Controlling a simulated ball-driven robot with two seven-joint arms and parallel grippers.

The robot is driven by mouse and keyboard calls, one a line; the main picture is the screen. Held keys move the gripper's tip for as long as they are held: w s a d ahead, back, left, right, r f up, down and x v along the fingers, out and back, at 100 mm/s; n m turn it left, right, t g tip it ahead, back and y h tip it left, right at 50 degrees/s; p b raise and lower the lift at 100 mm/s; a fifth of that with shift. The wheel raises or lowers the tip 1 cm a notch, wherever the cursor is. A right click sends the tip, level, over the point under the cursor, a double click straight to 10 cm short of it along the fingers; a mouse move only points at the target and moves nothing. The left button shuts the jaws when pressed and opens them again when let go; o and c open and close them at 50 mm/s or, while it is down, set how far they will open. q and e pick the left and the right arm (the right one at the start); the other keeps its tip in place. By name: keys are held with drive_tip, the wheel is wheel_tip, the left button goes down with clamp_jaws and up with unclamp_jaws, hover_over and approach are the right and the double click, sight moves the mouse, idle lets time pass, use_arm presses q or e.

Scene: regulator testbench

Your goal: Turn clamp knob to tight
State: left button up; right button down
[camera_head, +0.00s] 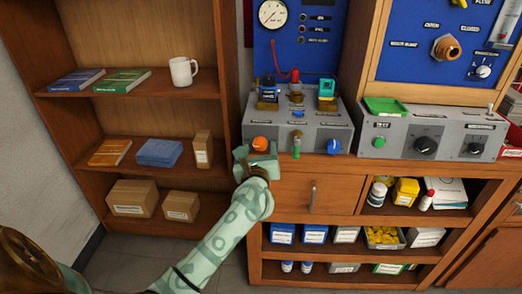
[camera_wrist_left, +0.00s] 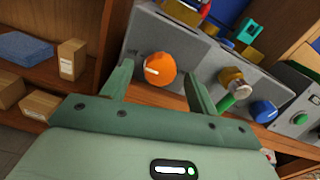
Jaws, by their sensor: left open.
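An orange round knob (camera_head: 260,143) with a pale mark sits at the left end of the grey testbench's front face. It also shows in the left wrist view (camera_wrist_left: 160,68). I cannot read a label that says it is the clamp knob. My left gripper (camera_head: 257,155) is just in front of and below this knob. In the left wrist view its two fingers (camera_wrist_left: 160,82) are spread, one on each side of the knob, with a gap to it. I cannot tell how far the fingertips reach along it. My right gripper is not in view.
The grey testbench (camera_head: 318,137) also carries a green lever (camera_head: 296,148) and a blue knob (camera_head: 333,146), right of the orange one. A wooden drawer with a handle (camera_head: 313,197) lies below. A bookshelf (camera_head: 140,92) stands left. A second grey box (camera_head: 435,136) stands right.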

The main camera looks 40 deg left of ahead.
use_arm(q)
drive_tip(key=shift+x, duration=0.75)
drive_tip(key=c, duration=1)
